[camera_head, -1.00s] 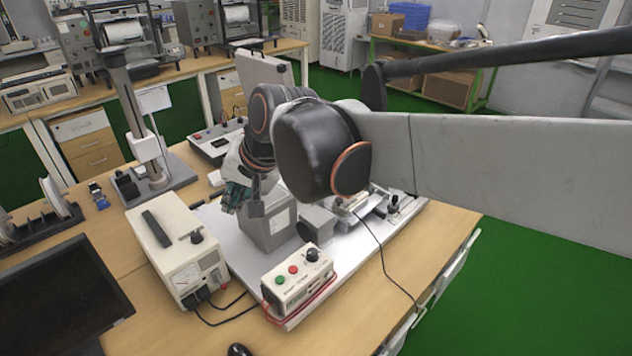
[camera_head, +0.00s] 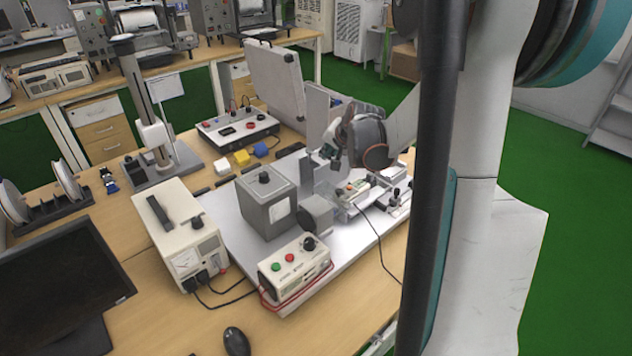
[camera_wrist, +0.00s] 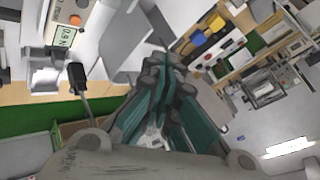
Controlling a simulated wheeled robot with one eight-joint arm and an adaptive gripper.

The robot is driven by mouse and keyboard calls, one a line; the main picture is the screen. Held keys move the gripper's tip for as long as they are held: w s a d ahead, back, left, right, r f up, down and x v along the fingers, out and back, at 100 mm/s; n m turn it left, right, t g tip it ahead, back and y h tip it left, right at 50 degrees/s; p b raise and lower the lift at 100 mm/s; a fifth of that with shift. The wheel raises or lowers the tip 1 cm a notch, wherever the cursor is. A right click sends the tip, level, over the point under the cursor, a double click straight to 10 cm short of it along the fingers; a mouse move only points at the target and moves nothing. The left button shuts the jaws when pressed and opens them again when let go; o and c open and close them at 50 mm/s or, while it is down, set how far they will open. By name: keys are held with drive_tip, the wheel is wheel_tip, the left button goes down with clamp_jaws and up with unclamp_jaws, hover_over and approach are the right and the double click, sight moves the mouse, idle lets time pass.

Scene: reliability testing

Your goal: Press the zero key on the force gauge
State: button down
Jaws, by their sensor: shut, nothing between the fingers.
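The force gauge (camera_head: 352,196) is a small pale instrument with a reddish key on top, at the right side of the white base plate (camera_head: 232,224). In the wrist view the force gauge (camera_wrist: 64,50) is at the upper left, its display reading about 0.9 N, with an orange key (camera_wrist: 75,20) beside the display and a grey key (camera_wrist: 83,3) near the top edge. Which key is zero cannot be read. My gripper (camera_head: 328,156) is above and behind the gauge, apart from it. In the wrist view my gripper (camera_wrist: 163,62) is shut and empty, right of the gauge.
A grey box (camera_head: 266,205) with a black knob stands left of the gauge. A control box (camera_head: 295,270) with red and green buttons is in front. A cream power unit (camera_head: 180,235) stands left. An open case (camera_head: 276,80) is behind. A black cable runs from the gauge.

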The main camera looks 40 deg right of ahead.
drive_tip(key=s+d+f+h, duration=0.1)
drive_tip(key=s+d+f, duration=0.1)
drive_tip(key=d+f, duration=0.2)
drive_tip(key=shift+d, duration=0.95)
drive_tip(key=shift+f+b, duration=0.1)
drive_tip(key=shift+b, duration=0.2)
wheel_tip(320, 180, down, 9)
drive_tip(key=b, duration=0.6)
drive_tip(key=shift+r, duration=0.2)
drive_tip(key=shift+f+b, duration=0.4)
drive_tip(key=shift+b, duration=0.1)
